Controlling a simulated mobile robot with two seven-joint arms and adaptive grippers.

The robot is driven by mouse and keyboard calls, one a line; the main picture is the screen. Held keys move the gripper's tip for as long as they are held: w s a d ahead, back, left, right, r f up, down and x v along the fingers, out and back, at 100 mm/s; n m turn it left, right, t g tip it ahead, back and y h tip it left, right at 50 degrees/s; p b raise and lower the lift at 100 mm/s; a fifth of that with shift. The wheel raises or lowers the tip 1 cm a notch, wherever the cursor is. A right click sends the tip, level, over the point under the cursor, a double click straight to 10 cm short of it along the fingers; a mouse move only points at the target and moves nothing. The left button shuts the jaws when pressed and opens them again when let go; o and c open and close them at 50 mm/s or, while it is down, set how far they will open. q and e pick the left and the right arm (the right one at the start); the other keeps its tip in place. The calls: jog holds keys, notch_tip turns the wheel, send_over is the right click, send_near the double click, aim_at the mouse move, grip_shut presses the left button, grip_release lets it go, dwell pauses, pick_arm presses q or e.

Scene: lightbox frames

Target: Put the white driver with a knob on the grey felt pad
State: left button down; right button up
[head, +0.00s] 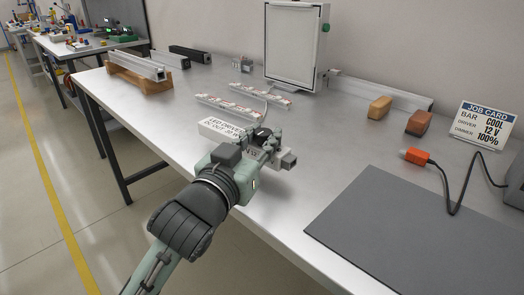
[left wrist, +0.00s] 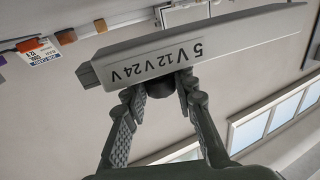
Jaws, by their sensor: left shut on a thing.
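The white driver (head: 219,131) has "LED DRIVER" lettering and shows partly behind my left gripper (head: 268,147) in the head view. In the left wrist view the driver (left wrist: 225,37) shows a face marked 5V 12V 24V, upside down. Its black knob (left wrist: 160,89) sits between the fingertips of my left gripper (left wrist: 161,88), which is shut on it. I cannot tell whether the driver touches the table. The grey felt pad (head: 408,235) lies flat at the front right of the table, apart from the driver, with nothing on it. My right gripper is not in view.
The metal table (head: 325,160) has clear room between driver and pad. Light strips (head: 243,108), a framed panel (head: 293,42), two blocks (head: 379,107) and a job card (head: 485,125) stand behind. An orange connector (head: 416,156) with black cable lies behind the pad.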

pick_arm(q)
notch_tip(320, 180, down, 3)
jog(key=shift+r, duration=0.2)
jog(key=shift+f, duration=0.35)
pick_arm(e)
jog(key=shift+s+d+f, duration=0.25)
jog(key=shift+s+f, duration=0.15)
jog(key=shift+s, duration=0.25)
pick_arm(q)
jog(key=c, duration=1.5)
grip_release()
jog(key=shift+f, duration=0.1)
jog(key=o, duration=0.3)
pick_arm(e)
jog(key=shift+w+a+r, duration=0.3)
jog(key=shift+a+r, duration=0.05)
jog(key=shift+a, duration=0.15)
